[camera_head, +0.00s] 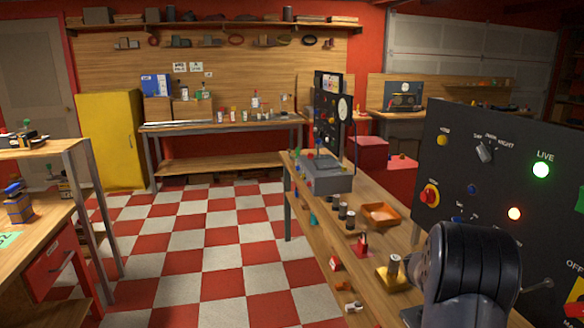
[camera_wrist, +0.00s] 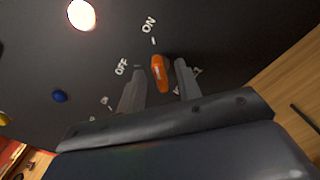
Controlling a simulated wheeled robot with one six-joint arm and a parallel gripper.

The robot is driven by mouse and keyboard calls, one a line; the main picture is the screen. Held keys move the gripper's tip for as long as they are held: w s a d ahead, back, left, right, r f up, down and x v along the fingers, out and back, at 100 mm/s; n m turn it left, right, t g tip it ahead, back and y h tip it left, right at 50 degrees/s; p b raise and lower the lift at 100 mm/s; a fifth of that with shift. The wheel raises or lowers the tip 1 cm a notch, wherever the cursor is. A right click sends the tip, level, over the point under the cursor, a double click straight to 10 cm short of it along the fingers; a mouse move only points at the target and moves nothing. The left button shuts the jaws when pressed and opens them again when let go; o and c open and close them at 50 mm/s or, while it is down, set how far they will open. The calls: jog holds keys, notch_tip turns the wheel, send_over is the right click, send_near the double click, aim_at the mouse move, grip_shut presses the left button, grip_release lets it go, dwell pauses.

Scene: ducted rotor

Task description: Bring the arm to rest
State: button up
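My gripper (camera_wrist: 160,68) shows in the wrist view with its two grey fingers spread apart in front of a dark control panel (camera_wrist: 215,35). An orange lever (camera_wrist: 159,73) on the panel appears between the fingertips, with a gap on each side. It points toward the ON label (camera_wrist: 149,25); the OFF label (camera_wrist: 121,67) is to its left. I cannot tell how far the fingertips are from the panel. In the head view my dark arm stands at the lower right before the panel (camera_head: 450,118), and my gripper is hidden.
A workbench (camera_head: 345,185) left of my arm holds an orange tray (camera_head: 381,215) and several small parts. The checkered floor (camera_head: 215,245) is clear.

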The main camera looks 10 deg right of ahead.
jog(key=shift+a+r+n+p, duration=0.1)
jog(key=shift+r+n+p, duration=0.2)
jog(key=shift+n+p, duration=1.25)
jog(key=n+p, duration=0.3)
jog(key=p, duration=1)
jog(key=shift+w+n, duration=0.15)
jog(key=shift+n, duration=0.2)
